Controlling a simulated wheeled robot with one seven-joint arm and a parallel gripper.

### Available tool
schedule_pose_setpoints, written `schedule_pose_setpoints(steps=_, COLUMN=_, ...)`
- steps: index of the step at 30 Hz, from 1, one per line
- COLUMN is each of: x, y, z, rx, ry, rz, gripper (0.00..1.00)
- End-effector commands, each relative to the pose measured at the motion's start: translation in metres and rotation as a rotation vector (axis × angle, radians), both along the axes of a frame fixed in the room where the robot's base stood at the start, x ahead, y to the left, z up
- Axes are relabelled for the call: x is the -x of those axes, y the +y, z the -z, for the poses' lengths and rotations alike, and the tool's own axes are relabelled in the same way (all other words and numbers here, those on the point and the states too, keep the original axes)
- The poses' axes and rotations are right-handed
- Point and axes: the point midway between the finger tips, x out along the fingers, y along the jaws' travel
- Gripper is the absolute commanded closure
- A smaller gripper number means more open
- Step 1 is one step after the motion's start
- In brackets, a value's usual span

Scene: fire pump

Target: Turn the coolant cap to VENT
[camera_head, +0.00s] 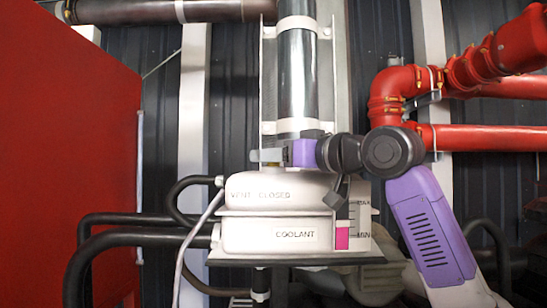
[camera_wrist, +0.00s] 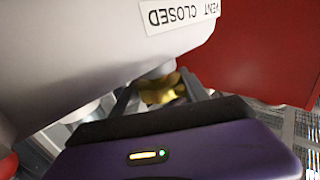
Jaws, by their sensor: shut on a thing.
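The white coolant tank (camera_head: 270,220) is mounted at the centre of the head view, with a COOLANT label (camera_head: 295,234) on its front. A VENT CLOSED label (camera_head: 262,195) is on its upper part and shows upside down in the wrist view (camera_wrist: 180,14). The brass-yellow coolant cap (camera_wrist: 160,88) sits close against the tank in the wrist view. My gripper (camera_head: 262,156) reaches in from the right, just above the tank top, and is shut on the cap, with a finger on either side. The cap's pointer or mark cannot be made out.
A level gauge (camera_head: 342,238) with MAX and MIN marks and a magenta level is on the tank's right side. Black hoses (camera_head: 125,236) run to the left. A vertical metal pipe (camera_head: 297,75) stands behind. Red pipes (camera_head: 480,138) are at right, a red panel (camera_head: 65,150) at left.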

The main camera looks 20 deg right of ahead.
Motion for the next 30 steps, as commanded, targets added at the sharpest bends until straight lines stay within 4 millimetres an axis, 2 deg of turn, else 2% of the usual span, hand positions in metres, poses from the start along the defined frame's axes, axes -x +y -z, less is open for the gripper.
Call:
schedule_pose_setpoints(steps=11, x=0.0010, y=0.0032, z=0.0022, rx=0.001, ry=-0.002, rz=0.179, gripper=0.88)
schedule_pose_setpoints(steps=30, x=0.0000, y=0.0034, z=0.0014, rx=0.000, ry=0.003, rz=0.763, gripper=0.88)
